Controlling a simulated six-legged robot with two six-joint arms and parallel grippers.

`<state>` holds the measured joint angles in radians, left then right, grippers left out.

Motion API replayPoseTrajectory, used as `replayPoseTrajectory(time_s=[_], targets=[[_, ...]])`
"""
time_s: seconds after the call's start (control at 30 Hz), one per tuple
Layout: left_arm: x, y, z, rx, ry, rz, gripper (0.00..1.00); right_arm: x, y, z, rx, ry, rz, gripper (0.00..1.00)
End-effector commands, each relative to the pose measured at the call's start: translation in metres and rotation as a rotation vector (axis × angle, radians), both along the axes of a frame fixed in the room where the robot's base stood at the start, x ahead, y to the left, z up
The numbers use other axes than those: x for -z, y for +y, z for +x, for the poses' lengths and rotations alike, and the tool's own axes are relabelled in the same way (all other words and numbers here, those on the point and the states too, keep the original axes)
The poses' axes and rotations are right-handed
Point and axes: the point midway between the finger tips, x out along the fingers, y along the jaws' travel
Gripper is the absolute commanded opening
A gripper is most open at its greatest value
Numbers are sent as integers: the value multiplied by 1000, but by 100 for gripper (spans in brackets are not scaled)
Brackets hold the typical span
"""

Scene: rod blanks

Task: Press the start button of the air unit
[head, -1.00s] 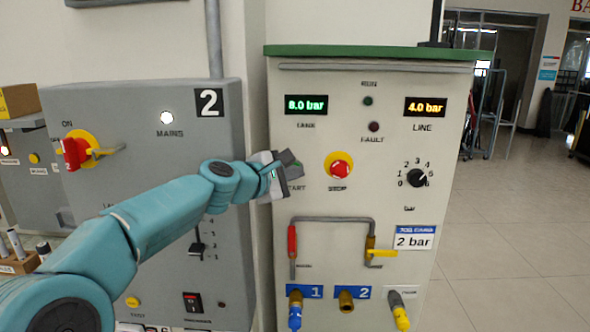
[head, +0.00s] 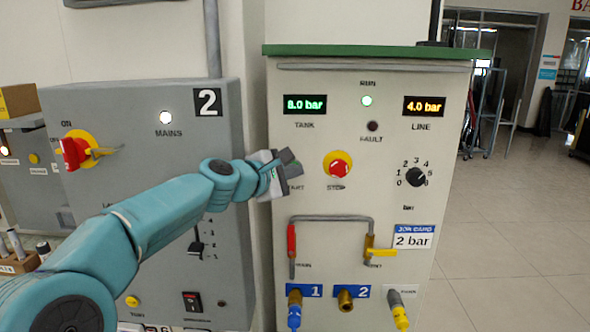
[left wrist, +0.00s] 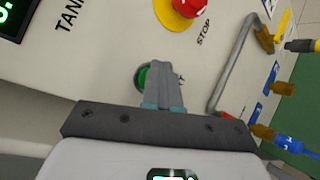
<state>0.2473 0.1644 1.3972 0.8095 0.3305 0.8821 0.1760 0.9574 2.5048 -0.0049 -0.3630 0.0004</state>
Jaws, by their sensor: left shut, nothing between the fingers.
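The air unit (head: 330,220) is a pale cabinet with a green top. My left gripper (head: 290,165) is shut and empty, in front of its START label, which it partly covers. In the left wrist view the green start button (left wrist: 143,77) shows beside the shut fingertips (left wrist: 160,68), partly hidden by them; I cannot tell whether they touch. The RUN lamp (head: 367,100) is lit bright green. The FAULT lamp (head: 373,126) is dark. The tank display (head: 305,104) reads 8.0 bar and the line display (head: 424,106) 4.0 bar. My right gripper is not in view.
A red stop button (head: 338,168) on a yellow ring is right of the gripper, with a black dial (head: 416,177) beyond. A grey pipe handle (head: 330,219) and hose fittings project below. A grey mains box (head: 150,130) stands left. Open floor lies right.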

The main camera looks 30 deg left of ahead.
Motion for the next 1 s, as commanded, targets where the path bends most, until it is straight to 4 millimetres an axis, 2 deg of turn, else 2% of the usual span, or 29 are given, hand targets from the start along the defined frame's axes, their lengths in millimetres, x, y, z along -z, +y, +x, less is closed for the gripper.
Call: replayPoseTrajectory(time_s=[0.23, 0.57, 1.0], targets=[[5, 0, -11, -8, 2, -1, 0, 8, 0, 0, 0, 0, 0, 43], [3, -2, -14, -6, 0, -1, 0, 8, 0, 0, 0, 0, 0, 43], [4, -25, -48, -1, 1, -2, 0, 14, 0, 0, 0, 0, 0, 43]])
